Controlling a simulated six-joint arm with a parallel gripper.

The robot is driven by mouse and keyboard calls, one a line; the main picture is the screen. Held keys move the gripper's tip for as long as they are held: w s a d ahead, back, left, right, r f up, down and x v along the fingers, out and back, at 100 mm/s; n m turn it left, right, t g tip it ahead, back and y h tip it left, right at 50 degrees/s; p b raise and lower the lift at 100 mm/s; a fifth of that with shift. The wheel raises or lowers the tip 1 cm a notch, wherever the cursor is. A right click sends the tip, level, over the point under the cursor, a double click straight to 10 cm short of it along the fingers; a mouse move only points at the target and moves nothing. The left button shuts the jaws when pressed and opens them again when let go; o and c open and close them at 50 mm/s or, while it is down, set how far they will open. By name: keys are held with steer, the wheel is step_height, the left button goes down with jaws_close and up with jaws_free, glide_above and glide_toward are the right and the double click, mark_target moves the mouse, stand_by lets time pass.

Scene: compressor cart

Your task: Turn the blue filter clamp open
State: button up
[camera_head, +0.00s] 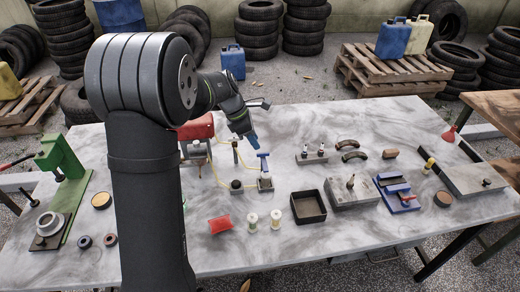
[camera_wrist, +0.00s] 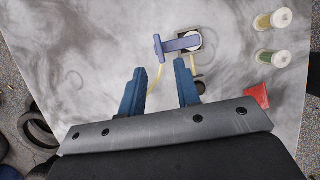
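The blue filter clamp (camera_head: 263,160) is a T-shaped blue handle on a small block toward the middle of the marble table. In the wrist view its blue bar (camera_wrist: 180,44) lies roughly crosswise, just beyond my fingertips, with a round pale part at its right end. My gripper (camera_head: 252,137) is above the table, up and to the left of the clamp. In the wrist view my two blue fingers (camera_wrist: 158,68) are spread apart with nothing between them. They look clear of the clamp. A yellow hose passes beneath the gripper, partly hidden by it.
A red compressor tank (camera_head: 197,128) stands left of the clamp, partly behind my arm. In front are a red packet (camera_head: 221,224), two spools (camera_head: 276,219) and a dark tray (camera_head: 324,207). Two fittings on a plate (camera_head: 312,155) stand to the right. Bare table lies between these.

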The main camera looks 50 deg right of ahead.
mark_target(260, 154)
steer(key=x, duration=0.5)
steer(key=shift+d+f, duration=0.1)
steer(key=shift+f, duration=0.25)
jaws_close()
